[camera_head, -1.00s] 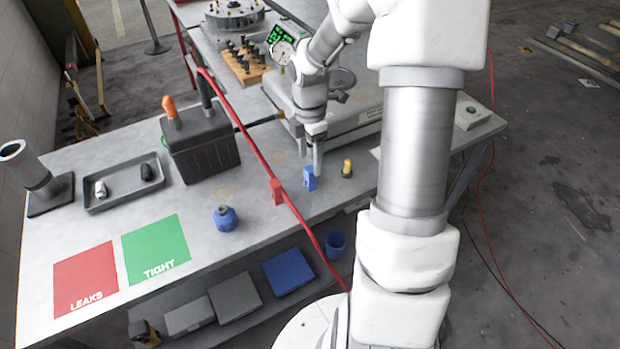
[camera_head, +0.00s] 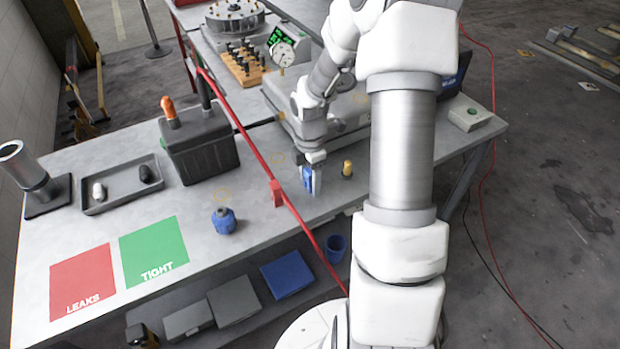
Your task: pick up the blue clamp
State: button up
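The blue clamp (camera_head: 307,176) stands upright near the front edge of the grey table, just right of the red hose. My gripper (camera_head: 313,182) points straight down at the clamp, with its fingers at the clamp's height. One pale finger covers the clamp's right side; the blue still shows to the left of it. The other finger is hard to make out, so I cannot tell whether the fingers are closed on the clamp or only around it.
A red clamp (camera_head: 276,193) sits on the red hose (camera_head: 258,155) to the left. A yellow-topped fitting (camera_head: 347,169) stands close on the right. A blue knobbed part (camera_head: 224,220) stands front left. A grey flat unit (camera_head: 345,125) lies behind my gripper.

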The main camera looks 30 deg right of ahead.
grip_shut()
jog(key=shift+r, duration=0.1)
